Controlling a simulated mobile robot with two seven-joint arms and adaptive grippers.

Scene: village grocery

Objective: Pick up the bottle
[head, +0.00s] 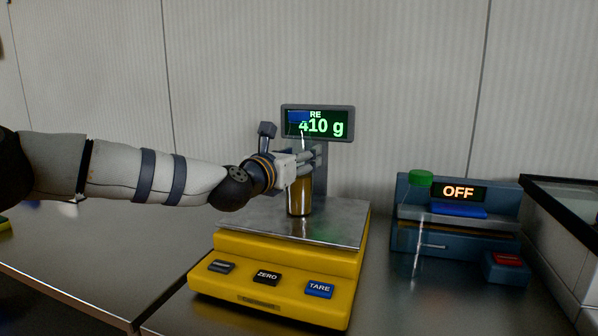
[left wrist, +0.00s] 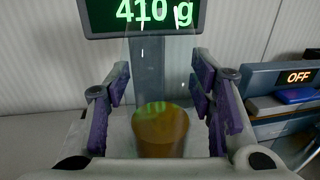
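The bottle (head: 299,198) is see-through with amber contents low down and what looks like a blue cap in front of the scale display. It stands upright on the scale's metal plate (head: 345,220). My left gripper (head: 312,163) is level around it, with fingers pointing away from me. In the left wrist view the bottle (left wrist: 160,135) stands between the two purple-padded fingers, with a gap on each side. The left gripper (left wrist: 160,110) is open there and does not grip the bottle. My right gripper is not in view.
The yellow scale (head: 270,270) has a display (head: 330,125) reading 410 g on a post behind the bottle. A blue-grey device (head: 460,235) showing OFF stands at right, with a clear, green-topped item (head: 420,178) in front. A wall closes the back. Counter at left is mostly clear.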

